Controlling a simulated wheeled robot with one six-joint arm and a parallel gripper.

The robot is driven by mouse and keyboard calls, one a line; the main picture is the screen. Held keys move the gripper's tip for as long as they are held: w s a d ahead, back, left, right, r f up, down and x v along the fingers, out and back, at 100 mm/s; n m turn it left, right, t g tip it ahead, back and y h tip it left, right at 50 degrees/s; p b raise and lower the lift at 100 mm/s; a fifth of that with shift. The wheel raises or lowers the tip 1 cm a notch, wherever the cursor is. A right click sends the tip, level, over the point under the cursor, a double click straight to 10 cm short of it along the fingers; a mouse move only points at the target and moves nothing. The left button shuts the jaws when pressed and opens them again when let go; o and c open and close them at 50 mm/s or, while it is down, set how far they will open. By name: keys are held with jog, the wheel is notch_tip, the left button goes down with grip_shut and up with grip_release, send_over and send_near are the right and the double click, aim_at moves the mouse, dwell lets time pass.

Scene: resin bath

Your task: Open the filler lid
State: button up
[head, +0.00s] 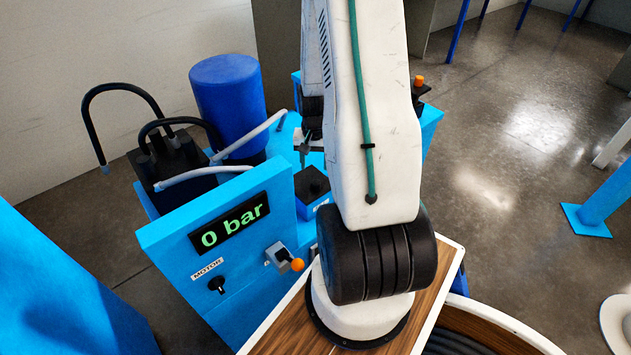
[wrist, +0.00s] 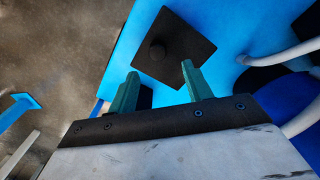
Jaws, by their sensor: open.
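A dark square plate with a round knob, which looks like the filler lid (wrist: 185,40), lies flat on a blue surface in the wrist view. It seems to be the black square piece (head: 312,183) left of my arm in the head view. My gripper (wrist: 160,85) is open, its two green fingers apart with nothing held between them. The fingertips are just below the plate in the wrist view, and the right one overlaps its lower corner. In the head view my gripper (head: 304,150) is small and partly hidden, above and close to the plate.
A blue drum (head: 228,100) and white hoses (head: 205,172) stand left of the plate. The blue panel (head: 170,240) in front has a "0 bar" display (head: 228,222) and an orange-tipped lever (head: 297,265). An orange knob (head: 419,79) is behind my arm. Open floor lies right.

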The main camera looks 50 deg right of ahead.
aim_at(316, 182)
jog(key=f, duration=0.8)
jog(key=shift+s+d+f, duration=0.15)
jog(key=shift+d+f, duration=0.05)
jog(key=shift+f, duration=0.15)
grip_shut()
